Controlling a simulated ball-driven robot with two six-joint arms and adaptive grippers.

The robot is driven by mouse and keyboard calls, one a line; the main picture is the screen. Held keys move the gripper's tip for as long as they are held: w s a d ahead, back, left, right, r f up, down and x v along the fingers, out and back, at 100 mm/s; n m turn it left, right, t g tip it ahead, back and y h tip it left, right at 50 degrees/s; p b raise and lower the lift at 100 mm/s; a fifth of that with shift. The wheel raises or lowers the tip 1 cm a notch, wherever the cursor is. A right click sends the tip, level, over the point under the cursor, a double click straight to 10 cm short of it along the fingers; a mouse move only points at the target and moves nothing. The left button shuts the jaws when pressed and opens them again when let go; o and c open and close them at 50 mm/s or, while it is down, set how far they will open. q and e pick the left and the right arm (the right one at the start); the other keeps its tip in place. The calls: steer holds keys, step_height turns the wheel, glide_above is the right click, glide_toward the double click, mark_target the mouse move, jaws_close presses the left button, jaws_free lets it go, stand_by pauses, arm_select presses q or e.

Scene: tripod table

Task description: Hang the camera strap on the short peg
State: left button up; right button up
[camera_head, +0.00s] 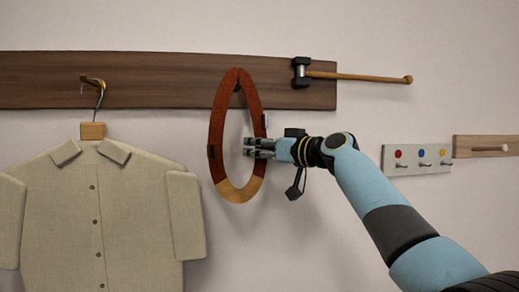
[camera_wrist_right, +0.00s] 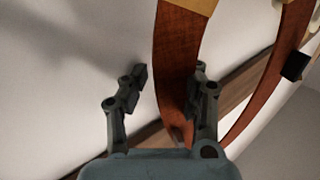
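The camera strap (camera_head: 218,124) is a long brown loop with a tan section at the bottom and small dark fittings. It hangs upright against the wall, its top at the dark wooden rail; what holds it there is hard to make out. My right gripper (camera_head: 247,148) is at the loop's right side, its fingers reaching over the loop's opening. In the right wrist view the fingers (camera_wrist_right: 170,88) are spread, and one band of the strap (camera_wrist_right: 178,60) runs between them, nearer the right finger. A short pale peg (camera_head: 490,148) sticks out of a small brown board at far right. My left gripper is not in view.
The dark rail (camera_head: 160,80) also carries a shirt (camera_head: 95,215) on a hanger at left and a dark bracket (camera_head: 299,72) with a long wooden rod at right. A grey board (camera_head: 415,168) with coloured dots and small pegs is beside the brown board (camera_head: 470,143).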

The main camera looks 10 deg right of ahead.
steer(key=v, duration=1.2)
steer(key=s+d+f+m+g+h+b, duration=0.1)
steer(key=s+f+m+g+h+b, duration=0.15)
steer(key=f, duration=1.45)
steer(key=s+d+f+m+g+h+b, duration=0.1)
steer(key=s+f+b, duration=0.2)
steer(key=f, duration=1.5)
steer(key=s+d+f+m+g+h+b, duration=0.15)
steer(key=s+f, duration=0.45)
steer(key=f, duration=0.6)
steer(key=s+d+f+m+g+h+b, duration=0.15)
steer(key=s+f, duration=0.35)
steer(key=f, duration=0.7)
steer(key=s+d+f+g+h+b, duration=0.2)
steer(key=s+f+g+b, duration=0.15)
steer(key=s+f, duration=1.5)
steer(key=s+d+f+g, duration=0.1)
steer(key=s+f, duration=0.2)
steer(key=s, duration=0.5)
steer(key=s+d+f+g+h, duration=0.1)
steer(key=s+f, duration=0.3)
steer(key=s, duration=0.5)
steer(key=s+f+n+g+h+b, duration=0.1)
steer(key=s+f+g, duration=0.1)
steer(key=s, duration=0.7)
steer(key=shift+s+d+f, duration=0.2)
steer(key=shift+d+f, duration=0.2)
steer(key=shift+f, duration=0.4)
